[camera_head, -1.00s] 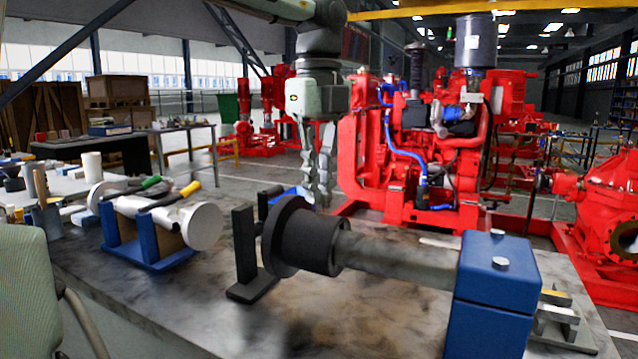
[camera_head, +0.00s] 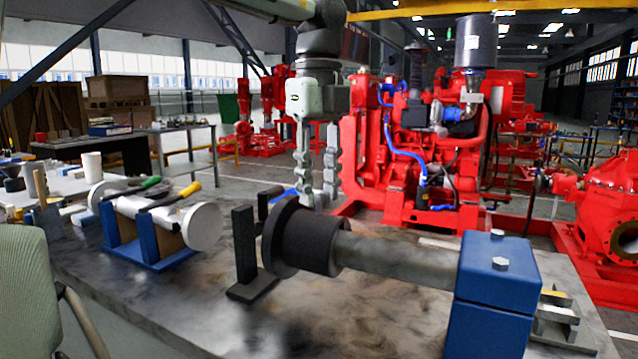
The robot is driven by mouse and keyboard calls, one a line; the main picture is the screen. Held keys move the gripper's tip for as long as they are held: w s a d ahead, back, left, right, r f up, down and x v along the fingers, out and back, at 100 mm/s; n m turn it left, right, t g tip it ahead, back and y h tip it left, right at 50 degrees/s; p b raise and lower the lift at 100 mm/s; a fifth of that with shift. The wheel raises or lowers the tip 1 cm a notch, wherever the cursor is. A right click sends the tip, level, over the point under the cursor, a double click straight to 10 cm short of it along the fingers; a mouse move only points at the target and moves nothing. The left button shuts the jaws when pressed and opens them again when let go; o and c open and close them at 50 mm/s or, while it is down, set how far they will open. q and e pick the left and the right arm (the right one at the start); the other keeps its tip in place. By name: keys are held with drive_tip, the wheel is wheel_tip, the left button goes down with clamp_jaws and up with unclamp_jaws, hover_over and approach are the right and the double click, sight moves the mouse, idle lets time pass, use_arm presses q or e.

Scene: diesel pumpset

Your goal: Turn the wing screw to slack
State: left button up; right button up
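A dark shaft with a wide flange and hub (camera_head: 310,240) lies across the bench, its right end in a blue clamp block (camera_head: 500,280) with two bolt heads on top. A black upright stand (camera_head: 245,250) is left of the flange. A small dark part (camera_head: 268,197) shows behind the stand and flange. I cannot make out a wing screw for certain. My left gripper (camera_head: 318,198) hangs fingers down behind the flange. Its two fingers are apart with a gap between them, and nothing shows in it. The flange hides what lies below the tips. My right gripper is not in view.
A blue cradle (camera_head: 150,250) with a pale cylinder and tools with yellow and green handles stands left on the bench. Metal blocks (camera_head: 555,318) lie at the right. A red engine pumpset (camera_head: 430,150) stands behind. The bench front is bare.

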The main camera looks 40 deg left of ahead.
sight(319, 190)
use_arm(q)
wheel_tip(319, 190, up, 12)
idle(0.6)
idle(0.4)
